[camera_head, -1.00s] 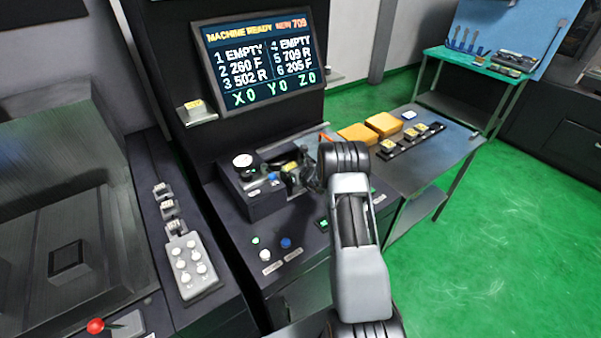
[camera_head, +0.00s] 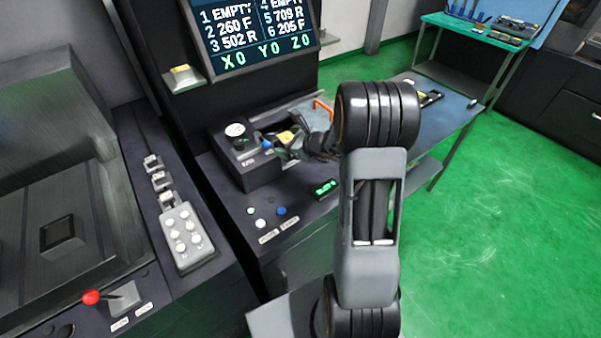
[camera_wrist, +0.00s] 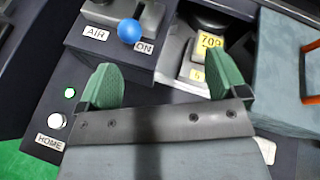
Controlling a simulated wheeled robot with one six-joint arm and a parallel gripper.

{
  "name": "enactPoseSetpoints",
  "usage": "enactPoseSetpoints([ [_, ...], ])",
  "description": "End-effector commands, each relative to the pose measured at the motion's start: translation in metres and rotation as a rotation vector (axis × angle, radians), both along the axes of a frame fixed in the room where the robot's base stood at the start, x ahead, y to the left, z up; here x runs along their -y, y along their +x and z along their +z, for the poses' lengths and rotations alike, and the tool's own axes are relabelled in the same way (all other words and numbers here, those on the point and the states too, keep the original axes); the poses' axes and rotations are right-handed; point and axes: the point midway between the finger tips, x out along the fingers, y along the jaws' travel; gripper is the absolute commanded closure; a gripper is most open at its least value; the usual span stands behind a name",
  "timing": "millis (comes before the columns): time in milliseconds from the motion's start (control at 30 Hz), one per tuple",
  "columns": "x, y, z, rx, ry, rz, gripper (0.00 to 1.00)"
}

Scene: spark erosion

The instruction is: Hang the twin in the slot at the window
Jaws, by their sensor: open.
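A holder with a yellow 709 tag (camera_wrist: 209,42) sits at the machine's station, just beyond my fingertips in the wrist view. Below it is a grey face with a second yellow tag (camera_wrist: 197,74), which seems to read 4. I cannot tell whether this holder is the twin. My gripper (camera_wrist: 165,80) is open, with its green fingers spread and nothing between them. In the head view a small yellow tag (camera_head: 286,136) shows beside my gripper, and my arm hides part of that area. The screen (camera_head: 250,35) lists 4 as EMPTY and 5 as 709 R.
A blue AIR knob (camera_wrist: 131,31) stands close ahead of the left finger. A side table (camera_head: 450,115) stands at right, partly hidden by my arm.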

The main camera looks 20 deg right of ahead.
Motion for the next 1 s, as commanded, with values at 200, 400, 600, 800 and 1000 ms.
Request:
enactPoseSetpoints([
  [200,-0.108,-0.089,0.073,0.155,-0.564,0.699,0.09],
  [400,-0.131,-0.182,0.094,0.269,-1.113,1.233,0.09],
  [600,-0.112,-0.235,0.105,0.308,-1.55,1.566,0.09],
  [800,-0.094,-0.256,0.113,0.299,-1.791,1.716,0.09],
  [1000,-0.089,-0.26,0.115,0.289,-1.852,1.751,0.09],
])
